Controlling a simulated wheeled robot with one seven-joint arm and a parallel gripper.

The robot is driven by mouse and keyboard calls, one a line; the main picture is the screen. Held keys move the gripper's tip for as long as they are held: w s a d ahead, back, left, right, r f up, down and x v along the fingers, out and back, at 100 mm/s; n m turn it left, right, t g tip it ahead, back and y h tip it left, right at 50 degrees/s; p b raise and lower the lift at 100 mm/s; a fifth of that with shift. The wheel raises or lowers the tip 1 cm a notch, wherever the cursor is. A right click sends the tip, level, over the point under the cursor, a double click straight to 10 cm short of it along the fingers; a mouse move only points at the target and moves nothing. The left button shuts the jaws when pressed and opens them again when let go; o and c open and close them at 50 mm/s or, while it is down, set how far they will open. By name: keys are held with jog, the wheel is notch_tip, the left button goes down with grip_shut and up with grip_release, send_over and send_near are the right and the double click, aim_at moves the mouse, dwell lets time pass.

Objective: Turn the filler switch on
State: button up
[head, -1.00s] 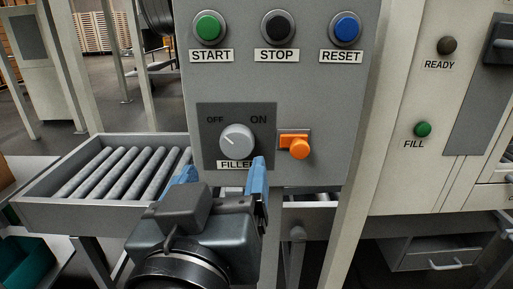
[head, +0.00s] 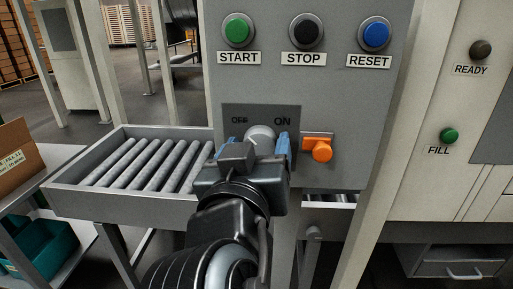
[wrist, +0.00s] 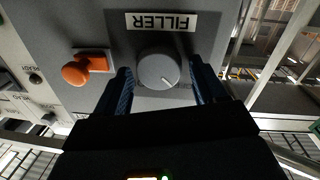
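The filler switch is a round grey knob (head: 260,136) on a dark plate marked OFF at left and ON at right, on the grey control panel (head: 352,98). In the head view my gripper (head: 265,146) is in front of it and hides its lower part and the pointer mark. In the wrist view, which is upside down, the knob (wrist: 159,68) shows whole between my two blue fingers. The fingers are apart, one on each side, with small gaps seeming to remain. A thin pointer line shows on the knob's face, toward the lower right in that view.
An orange knob (head: 318,150) sticks out just right of the switch plate. START (head: 238,31), STOP (head: 307,31) and RESET (head: 375,35) buttons are above. A roller conveyor (head: 140,165) is at left. A green FILL light (head: 449,136) is on the cabinet at right.

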jog(key=c, duration=0.8)
jog(key=shift+c, duration=0.2)
jog(key=shift+f+m+b, duration=0.1)
jog(key=shift+m+b, duration=0.3)
jog(key=shift+b, duration=0.15)
jog(key=m+b, duration=0.2)
jog(key=b, duration=0.1)
jog(key=shift+f+m, duration=0.1)
jog(key=shift+m, duration=0.2)
jog(key=m+b, duration=0.5)
jog(key=shift+d+g, duration=0.15)
jog(key=shift+g, duration=0.15)
jog(key=m+y+b, duration=0.1)
jog(key=m+b, duration=0.2)
jog(key=m, duration=0.1)
jog(key=shift+d+m+y+b, duration=0.15)
jog(key=shift+m+y+b, duration=0.15)
jog(key=shift+m+b, duration=1.7)
jog(key=shift+m, duration=0.4)
